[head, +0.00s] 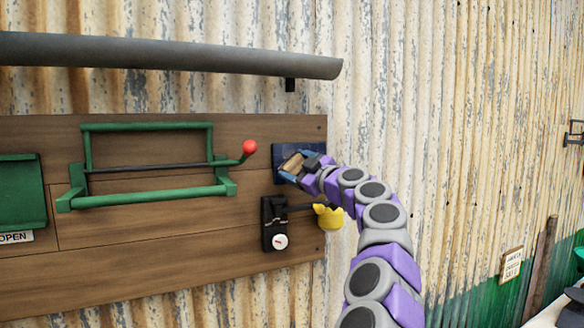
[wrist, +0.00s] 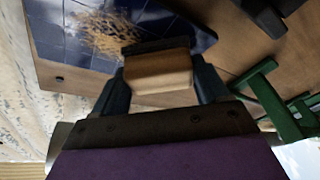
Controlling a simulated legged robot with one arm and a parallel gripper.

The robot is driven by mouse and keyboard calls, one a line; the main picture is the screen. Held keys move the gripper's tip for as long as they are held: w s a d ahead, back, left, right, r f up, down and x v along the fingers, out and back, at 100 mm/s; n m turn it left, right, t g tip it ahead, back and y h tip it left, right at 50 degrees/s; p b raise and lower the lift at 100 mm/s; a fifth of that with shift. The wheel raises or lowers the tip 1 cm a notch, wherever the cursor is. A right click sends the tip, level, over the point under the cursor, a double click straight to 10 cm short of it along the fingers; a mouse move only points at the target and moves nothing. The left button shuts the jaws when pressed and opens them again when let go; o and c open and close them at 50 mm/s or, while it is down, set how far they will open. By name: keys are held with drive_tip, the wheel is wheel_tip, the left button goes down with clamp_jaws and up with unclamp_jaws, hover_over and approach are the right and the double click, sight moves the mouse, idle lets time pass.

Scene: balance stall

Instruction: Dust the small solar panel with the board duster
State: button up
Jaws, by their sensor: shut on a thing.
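The small solar panel (head: 284,151) is a dark blue square on the right end of the wooden board. It also shows in the wrist view (wrist: 62,38), with a patch of tan dust or straw-like bits (wrist: 103,32) on it. My gripper (head: 294,166) is shut on the board duster (wrist: 158,72), a wooden block with a dark pad facing the panel. The duster is in front of the panel, close to its face beside the tan patch; whether the pad touches cannot be told. My gripper hides part of the panel in the head view.
Below the panel is a black lever box (head: 272,222) with a white dial and a yellow piece (head: 328,217). To the left is a green frame (head: 150,168) with a red knob (head: 250,147). A grey pipe (head: 170,54) runs above. Corrugated wall (head: 440,110) lies right.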

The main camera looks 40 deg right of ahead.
drive_tip(key=shift+s+d+r+p, duration=0.1)
drive_tip(key=shift+s+d+p, duration=0.1)
drive_tip(key=shift+d+p, duration=0.55)
drive_tip(key=shift+s+d+r+p, duration=0.1)
drive_tip(key=shift+s+d+p, duration=0.1)
drive_tip(key=shift+d+p, duration=0.5)
drive_tip(key=s+d+p, duration=0.1)
drive_tip(key=d+p, duration=0.2)
drive_tip(key=d, duration=0.3)
drive_tip(key=shift+s+d+f+p, duration=0.15)
drive_tip(key=shift+f+p, duration=0.1)
drive_tip(key=shift+p, duration=0.1)
drive_tip(key=shift+b, duration=0.4)
